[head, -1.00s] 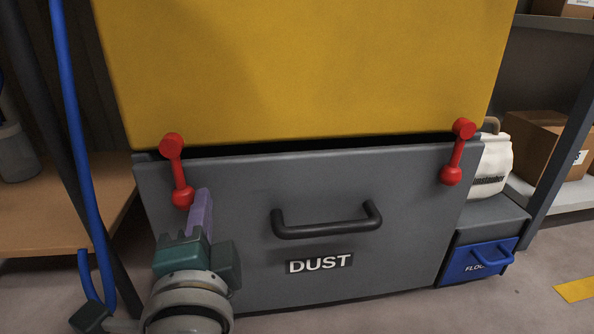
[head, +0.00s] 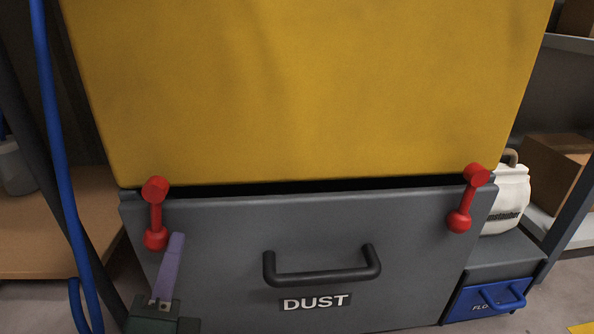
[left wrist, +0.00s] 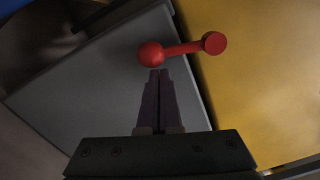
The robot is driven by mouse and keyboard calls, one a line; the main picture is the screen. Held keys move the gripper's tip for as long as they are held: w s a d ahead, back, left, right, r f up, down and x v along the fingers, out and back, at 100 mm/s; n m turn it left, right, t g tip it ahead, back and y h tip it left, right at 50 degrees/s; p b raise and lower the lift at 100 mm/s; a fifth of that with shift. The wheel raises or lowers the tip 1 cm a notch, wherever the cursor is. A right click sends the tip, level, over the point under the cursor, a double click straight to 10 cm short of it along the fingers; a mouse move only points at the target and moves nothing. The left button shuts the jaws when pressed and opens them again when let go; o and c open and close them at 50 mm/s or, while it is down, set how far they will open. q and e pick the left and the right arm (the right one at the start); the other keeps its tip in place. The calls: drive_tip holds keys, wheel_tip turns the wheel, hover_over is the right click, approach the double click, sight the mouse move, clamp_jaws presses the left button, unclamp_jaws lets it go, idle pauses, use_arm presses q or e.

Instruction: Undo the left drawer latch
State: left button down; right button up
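The left drawer latch (head: 155,215) is a red lever with a round knob at its lower end, hanging down from the yellow cabinet's lower edge over the grey DUST drawer (head: 222,235). It also shows in the left wrist view (left wrist: 182,49), knob toward the fingers. My left gripper (head: 177,238) has its purple fingers pointing up, tips just right of the knob in the head view. In the left wrist view the fingers (left wrist: 158,74) lie side by side, shut, with nothing seen between them. The tips are close to the knob; contact is unclear. My right gripper is out of view.
A matching red right latch (head: 467,200) is at the drawer's other end. A black handle (head: 322,276) sticks out of the drawer front. A blue hose (head: 58,170) hangs at the left.

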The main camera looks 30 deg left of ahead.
use_arm(q)
drive_tip(key=s+a+m+p, duration=0.2)
drive_tip(key=s+a+m, duration=0.1)
drive_tip(key=shift+a+r, duration=0.2)
drive_tip(key=shift+r, duration=0.15)
drive_tip(key=shift+a+r+m+p, duration=0.15)
drive_tip(key=shift+m+p, duration=0.2)
drive_tip(key=shift+m, duration=0.2)
drive_tip(key=shift+a+r+m+p, duration=0.15)
drive_tip(key=shift+m+p, duration=0.2)
drive_tip(key=shift+m, duration=0.2)
drive_tip(key=shift+a+r+m+p, duration=0.2)
drive_tip(key=shift+m+p, duration=0.1)
drive_tip(key=shift+m, duration=0.1)
drive_tip(key=m+p, duration=0.1)
drive_tip(key=s+a+r+m+p, duration=0.1)
drive_tip(key=shift+a+r+m+t, duration=0.1)
drive_tip(key=shift+a+m+t, duration=0.05)
drive_tip(key=shift+m+t, duration=0.2)
drive_tip(key=m+p, duration=0.1)
drive_tip(key=a+r+m+p, duration=0.1)
drive_tip(key=shift+s+r+m, duration=0.25)
drive_tip(key=shift+r+m, duration=0.05)
drive_tip(key=shift+m, duration=0.05)
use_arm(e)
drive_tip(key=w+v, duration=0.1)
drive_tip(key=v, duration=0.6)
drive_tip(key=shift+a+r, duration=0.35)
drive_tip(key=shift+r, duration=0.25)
